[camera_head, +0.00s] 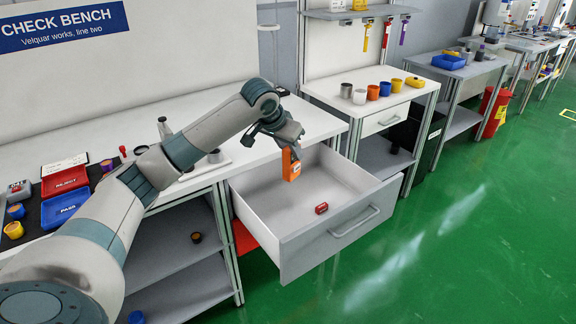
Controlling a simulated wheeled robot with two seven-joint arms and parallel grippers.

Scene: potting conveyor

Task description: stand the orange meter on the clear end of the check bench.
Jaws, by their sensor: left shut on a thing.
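My left gripper (290,146) is shut on the orange meter (290,165) and holds it upright above the open drawer. The drawer (333,232) is pulled out from the check bench and has a small red thing (321,208) on its floor. The white check bench top (225,125) is bare toward its right end, behind and to the left of the gripper; my arm hides part of the bench. My right gripper is not in view.
At the bench's left are a red REJECT tray (65,181), a blue PASS tray (68,209) and several small pots. A second bench (345,90) with a row of cups stands to the right. The green floor (450,230) in front is clear.

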